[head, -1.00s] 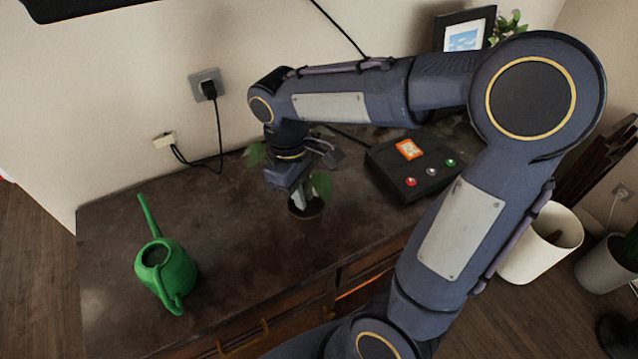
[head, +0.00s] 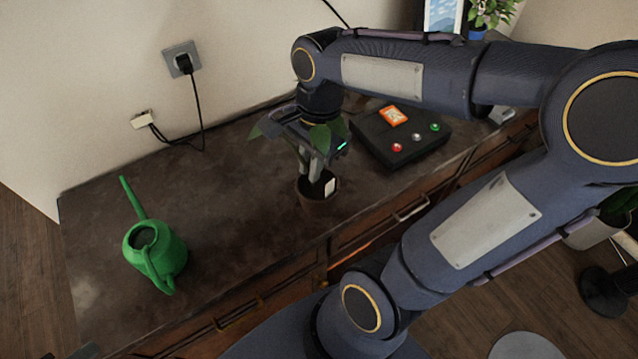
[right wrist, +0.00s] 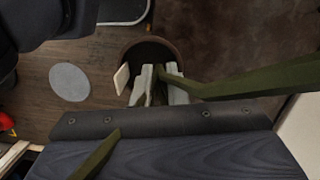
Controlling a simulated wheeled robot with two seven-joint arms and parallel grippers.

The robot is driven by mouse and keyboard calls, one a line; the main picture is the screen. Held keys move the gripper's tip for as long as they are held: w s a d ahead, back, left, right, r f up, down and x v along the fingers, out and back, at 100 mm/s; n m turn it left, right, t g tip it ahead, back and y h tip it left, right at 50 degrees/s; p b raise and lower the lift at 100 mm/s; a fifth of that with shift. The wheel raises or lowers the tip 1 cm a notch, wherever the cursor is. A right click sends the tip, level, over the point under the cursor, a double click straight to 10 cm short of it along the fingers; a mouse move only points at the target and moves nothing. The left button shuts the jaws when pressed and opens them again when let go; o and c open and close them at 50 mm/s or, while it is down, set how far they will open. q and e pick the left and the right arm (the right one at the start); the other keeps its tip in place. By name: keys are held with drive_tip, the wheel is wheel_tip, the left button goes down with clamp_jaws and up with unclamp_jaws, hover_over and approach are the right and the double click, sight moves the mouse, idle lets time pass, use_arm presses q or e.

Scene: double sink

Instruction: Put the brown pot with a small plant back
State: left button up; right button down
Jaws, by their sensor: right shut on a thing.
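The brown pot (head: 318,197) with a small green-leaved plant (head: 327,134) is near the front edge of the dark cabinet top in the head view. A small white tag stands at its rim. My right gripper (head: 313,172) points down into the pot from above, among the leaves, and is shut on the plant pot. In the right wrist view the pot's dark rim (right wrist: 140,42) shows beyond the pale fingers (right wrist: 157,82), and a green leaf crosses in front. I cannot tell whether the pot's base touches the top. My left gripper is not in view.
A green watering can (head: 155,255) stands on the left of the cabinet top (head: 235,200). A black box with coloured buttons (head: 400,140) lies right of the pot. A picture frame (head: 443,15) and a blue-potted plant (head: 490,15) are behind. The top between can and pot is clear.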

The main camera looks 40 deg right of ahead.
drive_tip(key=shift+s+d+m, duration=0.1)
drive_tip(key=shift+d+m, duration=0.1)
drive_tip(key=shift+m, duration=0.7)
drive_tip(key=shift+d+f, duration=0.1)
drive_tip(key=shift+d, duration=0.05)
drive_tip(key=w+d+f+p, duration=0.1)
drive_tip(key=w+d+f, duration=0.7)
drive_tip(key=w+f, duration=0.2)
drive_tip(key=shift+w+d+f, duration=0.3)
drive_tip(key=shift+w+f, duration=0.05)
drive_tip(key=shift+f, duration=1.05)
drive_tip(key=shift+f, duration=0.25)
drive_tip(key=c, duration=1.5)
unclamp_jaws()
drive_tip(key=shift+r, duration=0.1)
drive_tip(key=shift+o, duration=0.2)
